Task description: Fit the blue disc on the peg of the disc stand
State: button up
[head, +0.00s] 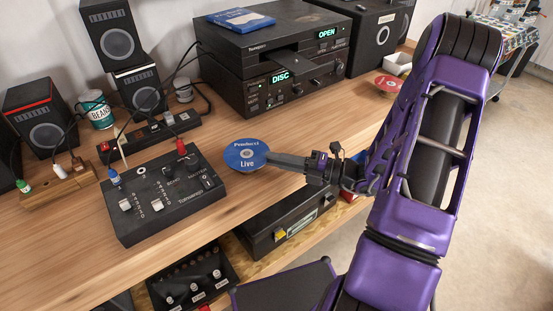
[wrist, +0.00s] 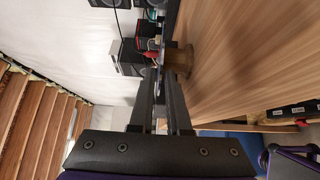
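The blue disc (head: 242,163), with "Live" printed on it, lies roughly flat near the table's front edge in the head view. My gripper (head: 274,160) reaches it from the right, with its fingertips at the disc's right rim. In the wrist view, the fingers (wrist: 161,80) are close together, with the thin disc edge-on between their tips. A round wooden piece (wrist: 179,60), apparently the disc stand, is just beyond the tips, on the tabletop side of the disc. In the head view the disc hides it. I cannot tell whether the peg is through the disc's hole.
A black mixer (head: 160,200) with knobs and cables is left of the disc. Black players (head: 268,75) with "OPEN" and "DISC" displays stand behind it. A red disc (head: 388,83) lies further back right. Speakers (head: 108,35) line the wall. Bare wood surrounds the disc.

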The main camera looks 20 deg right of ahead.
jog(key=shift+v, duration=1.65)
jog(key=shift+o, duration=0.3)
jog(key=o, duration=0.5)
jog(key=shift+d, duration=0.1)
jog(key=v, duration=1.7)
jog(key=shift+s, duration=0.15)
